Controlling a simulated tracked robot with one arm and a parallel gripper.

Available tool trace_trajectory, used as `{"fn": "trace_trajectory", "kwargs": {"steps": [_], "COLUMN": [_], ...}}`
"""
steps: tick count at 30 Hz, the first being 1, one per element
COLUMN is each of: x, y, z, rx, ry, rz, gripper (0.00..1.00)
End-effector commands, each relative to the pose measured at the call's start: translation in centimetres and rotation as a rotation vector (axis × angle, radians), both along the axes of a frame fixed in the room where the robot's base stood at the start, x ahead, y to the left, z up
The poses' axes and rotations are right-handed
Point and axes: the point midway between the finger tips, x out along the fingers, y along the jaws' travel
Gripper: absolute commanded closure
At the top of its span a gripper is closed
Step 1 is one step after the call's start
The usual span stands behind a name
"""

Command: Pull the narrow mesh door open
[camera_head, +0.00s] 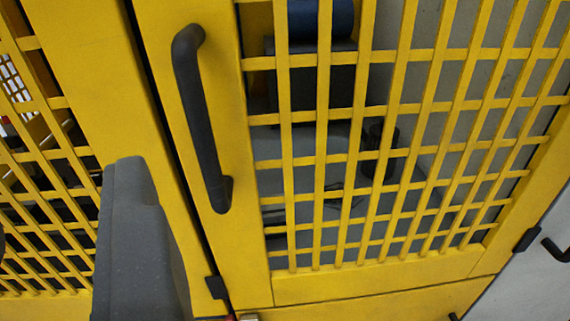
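The narrow mesh door (258,232) is yellow, with a square lattice, and fills the middle and right of the view. It looks shut or almost shut, with a thin dark gap along its left edge. Its black bar handle (201,118) runs nearly upright on the left frame. A grey part of my gripper (138,245) shows at the lower left, left of the handle and apart from it in the picture. I see only this one part, so the finger opening is hidden. Nothing is seen held.
Another yellow mesh panel (60,105) stands to the left. A small black fitting (215,287) sits at the door's lower left corner, another (526,240) at its lower right. A pale surface with a dark handle (553,250) is at the right edge. Dark equipment shows behind the lattice.

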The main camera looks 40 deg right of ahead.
Motion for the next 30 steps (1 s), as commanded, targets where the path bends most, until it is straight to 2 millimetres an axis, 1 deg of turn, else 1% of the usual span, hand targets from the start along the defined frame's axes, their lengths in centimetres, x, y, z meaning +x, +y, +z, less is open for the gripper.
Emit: {"fn": "trace_trajectory", "kwargs": {"steps": [1,3,6,9,14,20,30], "x": [-0.2,-0.6,-1.1,-1.5,-1.2,0.5,4.9], "y": [-0.7,-1.5,-2.4,-2.9,-3.3,-3.9,-5.7], "z": [-1.3,-2.8,-4.3,-5.1,-5.2,-5.2,-5.4], "rx": [-0.002,-0.012,-0.028,-0.037,-0.04,-0.041,-0.04], "ry": [0.008,0.012,0.019,0.023,0.023,0.025,0.026], "rz": [-0.035,-0.081,-0.13,-0.158,-0.17,-0.168,-0.166], "gripper": [0.69,0.69,0.69,0.69,0.69,0.69,0.69]}}
